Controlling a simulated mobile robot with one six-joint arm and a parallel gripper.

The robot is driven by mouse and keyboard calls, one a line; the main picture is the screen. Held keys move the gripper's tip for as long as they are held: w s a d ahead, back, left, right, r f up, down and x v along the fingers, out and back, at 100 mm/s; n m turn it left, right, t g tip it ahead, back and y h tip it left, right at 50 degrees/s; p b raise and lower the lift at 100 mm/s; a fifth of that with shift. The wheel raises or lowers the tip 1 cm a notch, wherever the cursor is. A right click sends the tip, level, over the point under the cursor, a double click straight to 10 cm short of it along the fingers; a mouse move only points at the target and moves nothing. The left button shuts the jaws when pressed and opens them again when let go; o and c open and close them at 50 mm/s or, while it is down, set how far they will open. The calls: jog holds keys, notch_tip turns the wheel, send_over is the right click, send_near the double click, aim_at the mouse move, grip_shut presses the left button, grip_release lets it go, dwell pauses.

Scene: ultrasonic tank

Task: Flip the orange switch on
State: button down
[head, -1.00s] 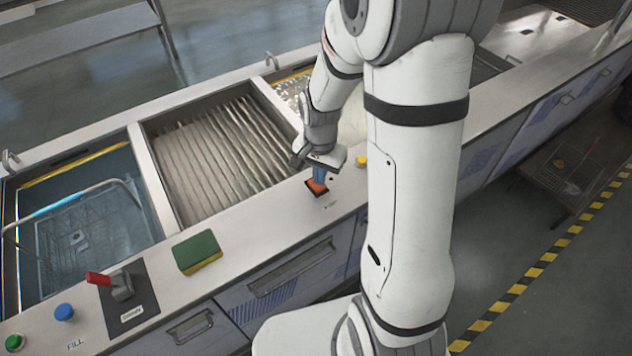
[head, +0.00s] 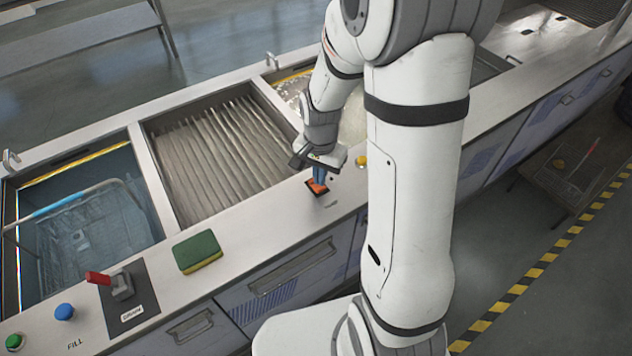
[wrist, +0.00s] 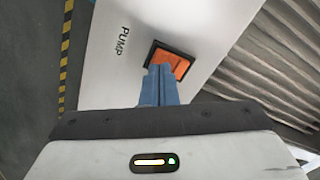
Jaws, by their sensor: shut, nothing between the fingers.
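The orange switch (head: 317,186) is a rocker in a black frame on the counter's front ledge. In the wrist view the orange switch (wrist: 177,62) sits beside the printed word PUMP. My gripper (head: 318,178) is above it, pointing down, with its blue fingers closed together and nothing between them. In the wrist view the fingertips (wrist: 160,70) overlap the near edge of the switch and hide part of it. I cannot tell whether they touch it, or which way the rocker is tilted.
A yellow button (head: 361,161) is just right of the switch. A green and yellow sponge (head: 198,252), a red-handled lever (head: 110,282), a blue button (head: 64,312) and a green button (head: 14,342) lie along the ledge to the left. A ribbed basin (head: 215,150) opens behind the switch.

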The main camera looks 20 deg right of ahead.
jog(key=shift+f+b, duration=0.75)
jog(key=shift+f, duration=0.2)
dwell(0.6)
jog(key=shift+r, duration=0.1)
jog(key=shift+r+p, duration=2.4)
jog(key=shift+r, duration=1.05)
